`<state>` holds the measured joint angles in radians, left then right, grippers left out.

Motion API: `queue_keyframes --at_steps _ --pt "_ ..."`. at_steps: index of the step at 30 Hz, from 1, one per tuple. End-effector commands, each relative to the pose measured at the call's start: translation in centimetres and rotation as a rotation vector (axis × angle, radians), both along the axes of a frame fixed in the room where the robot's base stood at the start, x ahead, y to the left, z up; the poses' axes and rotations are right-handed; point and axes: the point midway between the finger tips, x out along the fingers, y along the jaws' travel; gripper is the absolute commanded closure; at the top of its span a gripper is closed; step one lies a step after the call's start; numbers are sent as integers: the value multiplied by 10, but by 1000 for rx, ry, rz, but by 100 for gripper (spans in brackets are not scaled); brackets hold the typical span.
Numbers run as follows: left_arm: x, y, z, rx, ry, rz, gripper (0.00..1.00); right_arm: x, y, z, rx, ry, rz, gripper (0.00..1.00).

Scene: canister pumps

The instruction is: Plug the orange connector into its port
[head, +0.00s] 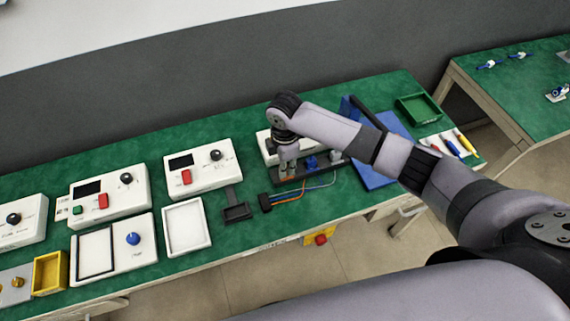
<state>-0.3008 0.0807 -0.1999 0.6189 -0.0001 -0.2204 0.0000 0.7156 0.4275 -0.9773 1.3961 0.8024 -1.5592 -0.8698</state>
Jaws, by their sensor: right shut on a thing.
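My right gripper (289,168) points down over the middle of the green bench, at the left part of a dark rack (325,165). It is shut on the orange connector (287,178), of which only a small orange bit shows under the fingers. An orange cable (290,198) runs from there to a black block (265,203) near the front of the bench. The port is hidden by the gripper and wrist, and I cannot tell whether the connector touches it. My left gripper is out of view.
A blue part (311,162) stands on the rack beside the gripper, and a grey cable (322,186) lies in front. A white device (202,168) stands to the left. A blue panel (372,172) and a green tray (418,108) are to the right.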

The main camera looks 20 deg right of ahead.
Motion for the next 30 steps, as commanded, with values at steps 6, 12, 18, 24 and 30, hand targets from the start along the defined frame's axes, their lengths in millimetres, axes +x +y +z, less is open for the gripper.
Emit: queue_keyframes --at_steps 6,12,18,24,30 --pt "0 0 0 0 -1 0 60 0 0 -1 0 1 0 71" --pt "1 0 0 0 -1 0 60 0 0 -1 0 1 0 64" --pt "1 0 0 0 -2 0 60 0 0 0 0 0 0 64" --pt "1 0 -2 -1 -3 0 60 1 0 21 0 -4 2 64" --pt "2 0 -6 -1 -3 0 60 1 0 64 1 -4 3 64"
